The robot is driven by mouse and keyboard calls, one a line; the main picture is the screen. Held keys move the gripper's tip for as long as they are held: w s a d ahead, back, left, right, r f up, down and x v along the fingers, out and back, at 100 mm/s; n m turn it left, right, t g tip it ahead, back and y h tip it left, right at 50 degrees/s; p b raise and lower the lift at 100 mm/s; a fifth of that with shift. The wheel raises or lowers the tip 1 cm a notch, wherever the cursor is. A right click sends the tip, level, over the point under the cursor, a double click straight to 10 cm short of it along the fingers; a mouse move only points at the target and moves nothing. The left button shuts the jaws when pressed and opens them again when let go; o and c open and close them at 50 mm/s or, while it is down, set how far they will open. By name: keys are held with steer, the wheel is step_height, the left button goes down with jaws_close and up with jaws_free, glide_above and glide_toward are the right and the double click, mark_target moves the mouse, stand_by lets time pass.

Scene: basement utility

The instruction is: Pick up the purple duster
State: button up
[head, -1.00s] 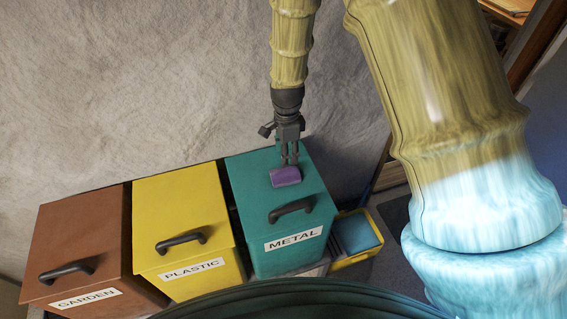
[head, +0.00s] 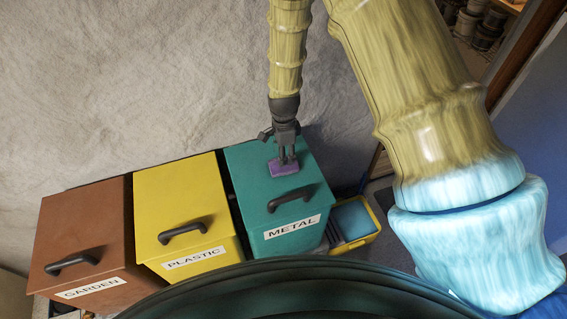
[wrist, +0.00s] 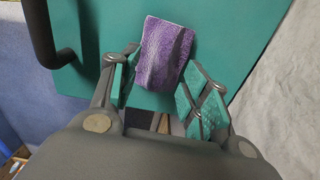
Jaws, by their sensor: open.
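The purple duster (head: 283,166) lies on the lid of the teal METAL bin (head: 254,191). In the wrist view the duster (wrist: 164,52) is a textured purple block on the teal lid, just beyond and partly between the fingertips. My gripper (head: 287,157) points down over the duster, its fingers reaching its level in the head view. In the wrist view my gripper (wrist: 160,75) is open, one finger on each side of the duster's near end. I cannot tell whether the fingers touch it.
A black handle (head: 290,198) stands on the teal lid in front of the duster. A yellow PLASTIC bin (head: 182,195) and a brown GARDEN bin (head: 84,235) stand to the left. A yellow crate (head: 357,238) is at right. The wall (head: 130,90) rises behind.

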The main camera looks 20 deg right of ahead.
steer(key=shift+w+f+p, duration=0.15)
steer(key=shift+f+p, duration=0.6)
steer(key=shift+f, duration=1.2)
steer(key=shift+a, duration=0.1)
jaws_close()
